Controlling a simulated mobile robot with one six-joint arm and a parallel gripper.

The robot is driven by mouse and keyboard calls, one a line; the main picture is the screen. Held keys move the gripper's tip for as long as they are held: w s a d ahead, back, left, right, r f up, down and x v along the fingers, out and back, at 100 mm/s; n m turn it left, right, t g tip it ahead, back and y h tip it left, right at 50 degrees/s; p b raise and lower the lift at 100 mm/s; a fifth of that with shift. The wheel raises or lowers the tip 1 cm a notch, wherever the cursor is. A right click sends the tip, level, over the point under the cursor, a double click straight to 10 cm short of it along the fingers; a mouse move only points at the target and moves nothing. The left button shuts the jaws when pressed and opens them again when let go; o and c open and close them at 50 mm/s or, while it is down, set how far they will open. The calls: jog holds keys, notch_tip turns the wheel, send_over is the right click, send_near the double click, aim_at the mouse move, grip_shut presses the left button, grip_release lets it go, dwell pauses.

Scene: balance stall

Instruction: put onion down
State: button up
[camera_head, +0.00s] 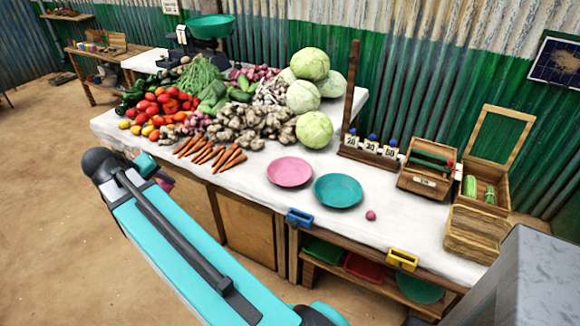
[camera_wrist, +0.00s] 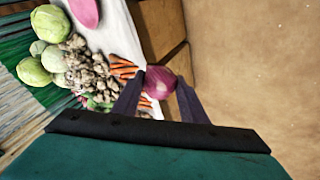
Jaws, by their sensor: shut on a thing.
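A red-purple onion (camera_wrist: 158,83) is held between the two dark fingers of my gripper (camera_wrist: 160,92) in the wrist view. In the head view my gripper (camera_head: 150,166) is mostly behind my own arm, by the table's front left edge, and only a purple bit of the onion (camera_head: 165,182) shows. A pink plate (camera_head: 289,172) and a teal plate (camera_head: 339,190) lie on the white-topped table (camera_head: 250,184), to the right of my gripper; both look empty. A small red onion-like bulb (camera_head: 371,215) lies on the cloth right of the teal plate.
Several carrots (camera_head: 211,152), ginger (camera_head: 240,128), tomatoes (camera_head: 166,101) and cabbages (camera_head: 314,130) crowd the table's back and left. Bare cloth surrounds the plates.

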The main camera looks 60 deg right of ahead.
jog(key=s+d+f+m+g+b, duration=0.15)
jog(key=s+d, duration=0.25)
jog(key=d, duration=0.5)
jog(key=s+d+f+m, duration=0.15)
jog(key=s+d, duration=0.25)
jog(key=d, duration=0.5)
jog(key=s+d+f+m+g+b, duration=0.1)
jog(key=s+d+f, duration=0.1)
jog(key=s+d, duration=0.5)
jog(key=s+d+f+m+g, duration=0.1)
jog(key=s+d+f, duration=0.1)
jog(key=s+d, duration=0.9)
jog(key=s+d+f+m+g+b, duration=0.1)
jog(key=s+d+m, duration=0.1)
jog(key=s+d, duration=0.8)
jog(key=shift+s+d+f+m, duration=0.3)
jog(key=shift+s+d+f, duration=0.1)
jog(key=shift+s, duration=0.35)
jog(key=b, duration=0.7)
send_over(334, 196)
jog(key=shift+d+f, duration=0.15)
jog(key=shift+f, duration=4.7)
jog(key=o, duration=1.2)
